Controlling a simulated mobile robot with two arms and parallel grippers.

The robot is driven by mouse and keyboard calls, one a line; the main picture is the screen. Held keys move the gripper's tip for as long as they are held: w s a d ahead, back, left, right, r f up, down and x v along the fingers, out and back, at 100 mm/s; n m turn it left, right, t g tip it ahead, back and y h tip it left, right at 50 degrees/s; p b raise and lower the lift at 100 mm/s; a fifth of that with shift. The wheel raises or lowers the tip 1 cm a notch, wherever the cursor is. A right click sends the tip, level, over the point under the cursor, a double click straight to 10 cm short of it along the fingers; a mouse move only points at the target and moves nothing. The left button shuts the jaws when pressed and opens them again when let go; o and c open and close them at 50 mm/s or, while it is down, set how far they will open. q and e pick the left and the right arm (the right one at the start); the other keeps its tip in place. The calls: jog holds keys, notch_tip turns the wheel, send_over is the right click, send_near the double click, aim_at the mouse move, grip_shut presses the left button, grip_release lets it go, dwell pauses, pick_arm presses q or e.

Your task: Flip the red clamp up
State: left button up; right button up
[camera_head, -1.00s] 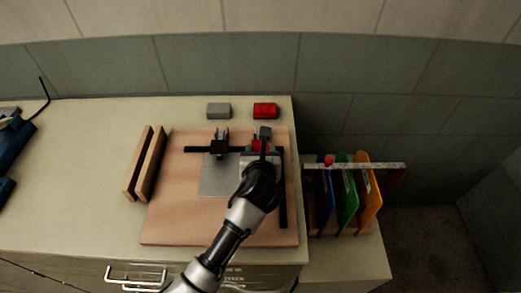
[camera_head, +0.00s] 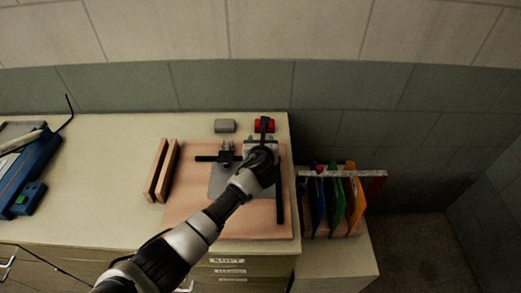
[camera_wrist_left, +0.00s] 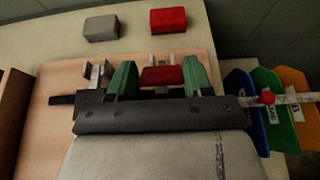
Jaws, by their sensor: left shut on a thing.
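The red clamp (camera_wrist_left: 162,76) shows in the left wrist view as a red piece between the two green fingertips. My left gripper (camera_wrist_left: 160,82) is shut on it. In the head view my left gripper (camera_head: 262,147) is at the right back part of the wooden board, and its wrist hides most of the clamp. My right gripper is out of view.
The wooden board (camera_head: 187,210) carries a grey plate (camera_head: 218,180) and black bars. A grey block (camera_head: 225,126) and a red block (camera_head: 265,122) lie behind it. Two wooden strips (camera_head: 162,170) stand left. A rack with coloured panels (camera_head: 338,205) stands right.

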pick_arm(q)
jog(key=shift+w+r+p, duration=0.3)
jog(key=shift+w+r, duration=0.3)
jog(key=shift+r, duration=0.1)
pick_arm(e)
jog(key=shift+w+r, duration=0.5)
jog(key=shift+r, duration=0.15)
pick_arm(q)
jog(key=o, duration=1)
jog(key=shift+w, duration=0.1)
jog(key=shift+c, duration=0.2)
jog(key=shift+o, duration=1.4)
jog(key=shift+f, duration=0.15)
jog(key=shift+o, duration=0.2)
jog(key=shift+w+f, duration=0.15)
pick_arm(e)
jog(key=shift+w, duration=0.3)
pick_arm(q)
jog(key=shift+s, duration=0.2)
